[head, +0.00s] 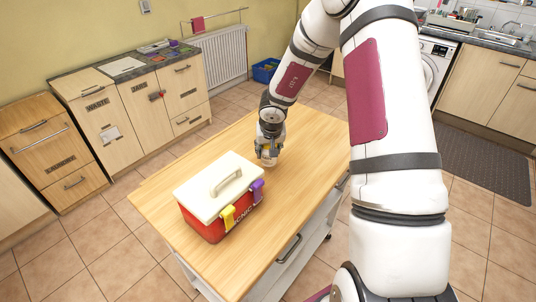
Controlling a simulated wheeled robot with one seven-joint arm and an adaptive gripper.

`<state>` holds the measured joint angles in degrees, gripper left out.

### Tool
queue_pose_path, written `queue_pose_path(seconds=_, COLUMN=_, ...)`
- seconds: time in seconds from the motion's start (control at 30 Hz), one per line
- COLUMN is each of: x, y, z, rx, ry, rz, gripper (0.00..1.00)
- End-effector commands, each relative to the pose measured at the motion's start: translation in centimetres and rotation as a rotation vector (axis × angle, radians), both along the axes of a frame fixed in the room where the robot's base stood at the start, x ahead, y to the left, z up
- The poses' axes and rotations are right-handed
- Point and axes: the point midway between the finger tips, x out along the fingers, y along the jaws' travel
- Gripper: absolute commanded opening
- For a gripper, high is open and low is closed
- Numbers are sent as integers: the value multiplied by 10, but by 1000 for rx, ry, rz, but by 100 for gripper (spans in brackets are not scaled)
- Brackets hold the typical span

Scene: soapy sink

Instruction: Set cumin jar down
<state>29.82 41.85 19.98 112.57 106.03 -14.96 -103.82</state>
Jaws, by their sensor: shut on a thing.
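My gripper (267,157) points down over the far part of the wooden-topped island (306,142). It is shut on the cumin jar, which is small and mostly hidden by the fingers. The jar's details and label cannot be made out at this size. The gripper is at or just above the tabletop; I cannot tell whether the jar touches the wood.
A red picnic box (205,228) with a white lid stands on the island, left of and nearer than my gripper. The wood around the gripper is clear. Low cabinets (120,115) and a radiator (221,57) line the back wall.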

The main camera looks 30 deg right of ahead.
Motion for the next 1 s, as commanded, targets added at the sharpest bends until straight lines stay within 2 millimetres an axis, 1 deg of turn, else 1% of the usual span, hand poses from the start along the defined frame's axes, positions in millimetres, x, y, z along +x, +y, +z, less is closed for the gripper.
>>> queue_pose_path(seconds=0.2, x=15, y=1, z=-3, rx=3, ry=1, rz=-1, gripper=13)
queue_pose_path(seconds=0.4, x=12, y=1, z=-23, rx=0, ry=3, rz=4, gripper=13)
queue_pose_path(seconds=0.53, x=13, y=1, z=-32, rx=0, ry=1, rz=3, gripper=13)
queue_pose_path(seconds=1.0, x=14, y=1, z=-39, rx=0, ry=0, rz=1, gripper=13)
